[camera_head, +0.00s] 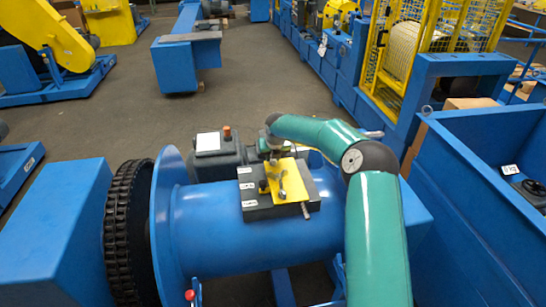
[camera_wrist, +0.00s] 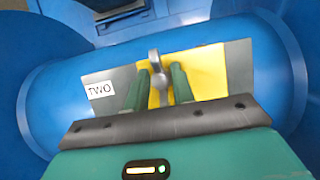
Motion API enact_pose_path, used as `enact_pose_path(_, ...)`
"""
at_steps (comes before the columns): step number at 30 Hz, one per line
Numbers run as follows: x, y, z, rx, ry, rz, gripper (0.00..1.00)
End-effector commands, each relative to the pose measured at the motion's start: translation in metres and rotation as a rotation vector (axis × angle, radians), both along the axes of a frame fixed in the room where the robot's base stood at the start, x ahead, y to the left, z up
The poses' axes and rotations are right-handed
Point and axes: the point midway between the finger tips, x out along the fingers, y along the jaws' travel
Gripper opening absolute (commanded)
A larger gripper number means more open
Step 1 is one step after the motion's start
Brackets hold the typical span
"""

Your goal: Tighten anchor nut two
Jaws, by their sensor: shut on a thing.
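A dark block (camera_head: 258,213) with a yellow plate (camera_head: 291,183) sits on top of a blue drum housing. Several small white labels line its left edge. In the wrist view, a label reading TWO (camera_wrist: 100,90) is left of the yellow plate (camera_wrist: 208,72). A grey metal handle (camera_wrist: 154,58) with a rounded end stands between my two green fingers. My gripper (camera_wrist: 160,80) is shut on this handle, which appears to belong to anchor nut two. In the head view my gripper (camera_head: 271,158) reaches down at the block's far side; the nut under it is hidden.
A large black chain wheel (camera_head: 120,230) stands left of the blue drum (camera_head: 220,240). A grey motor box (camera_head: 213,160) is just behind the block. A blue bin (camera_head: 480,190) stands at right, near my arm.

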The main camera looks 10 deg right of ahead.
Motion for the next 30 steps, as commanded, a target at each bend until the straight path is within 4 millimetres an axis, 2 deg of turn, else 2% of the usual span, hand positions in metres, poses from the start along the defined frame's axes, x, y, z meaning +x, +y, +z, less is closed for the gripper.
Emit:
enact_pose_path(11,0.0001,0.0013,0.0008,-0.004,-0.001,-0.133,0.02)
enact_pose_path(30,0.0004,0.0019,0.0004,-0.018,-0.001,-0.711,0.02)
